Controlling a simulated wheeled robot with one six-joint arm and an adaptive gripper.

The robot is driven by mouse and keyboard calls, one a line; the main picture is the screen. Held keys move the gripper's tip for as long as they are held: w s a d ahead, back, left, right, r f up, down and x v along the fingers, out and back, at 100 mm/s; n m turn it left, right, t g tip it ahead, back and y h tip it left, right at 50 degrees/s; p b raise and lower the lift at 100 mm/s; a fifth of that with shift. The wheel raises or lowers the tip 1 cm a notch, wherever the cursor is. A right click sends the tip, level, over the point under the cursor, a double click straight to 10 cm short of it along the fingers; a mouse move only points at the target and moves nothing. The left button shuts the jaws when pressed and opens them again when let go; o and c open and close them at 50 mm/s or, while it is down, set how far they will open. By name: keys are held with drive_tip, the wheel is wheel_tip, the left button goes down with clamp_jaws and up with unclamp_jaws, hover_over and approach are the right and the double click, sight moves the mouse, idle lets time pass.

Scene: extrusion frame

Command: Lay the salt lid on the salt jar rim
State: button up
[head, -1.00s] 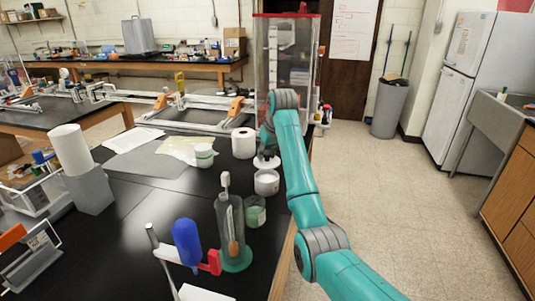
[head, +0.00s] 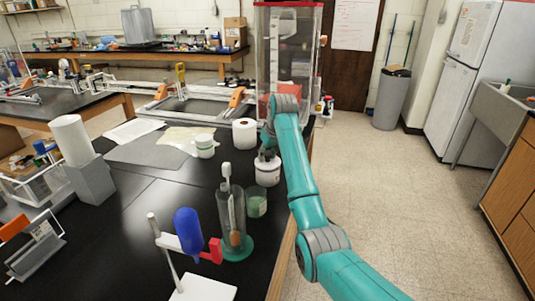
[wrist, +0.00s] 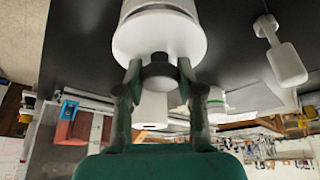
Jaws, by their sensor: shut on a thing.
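The white salt jar (head: 267,178) stands upright near the right edge of the black bench. The white salt lid (wrist: 160,38) has a dark round knob (wrist: 159,71). My gripper (wrist: 158,76) is shut on this knob, one finger on each side. In the head view the lid (head: 267,161) lies level over the jar mouth, with no clear gap beneath it. In the wrist view the jar (wrist: 158,7) shows behind the lid. Whether the lid rests fully on the rim cannot be told. My gripper partly hides the lid's top in the head view.
A paper roll (head: 244,134) and a green-banded white jar (head: 204,146) stand behind left. A green glass (head: 256,203) and a tall clear cylinder with a brush (head: 231,222) stand close in front. A blue object on a stand (head: 188,232) is nearer. Bench between is clear.

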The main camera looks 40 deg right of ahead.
sight(269, 154)
drive_tip(key=shift+f, duration=0.55)
idle(0.7)
drive_tip(key=o, duration=1.1)
drive_tip(key=v, duration=0.7)
drive_tip(key=shift+r, duration=0.25)
drive_tip(key=shift+s, duration=0.15)
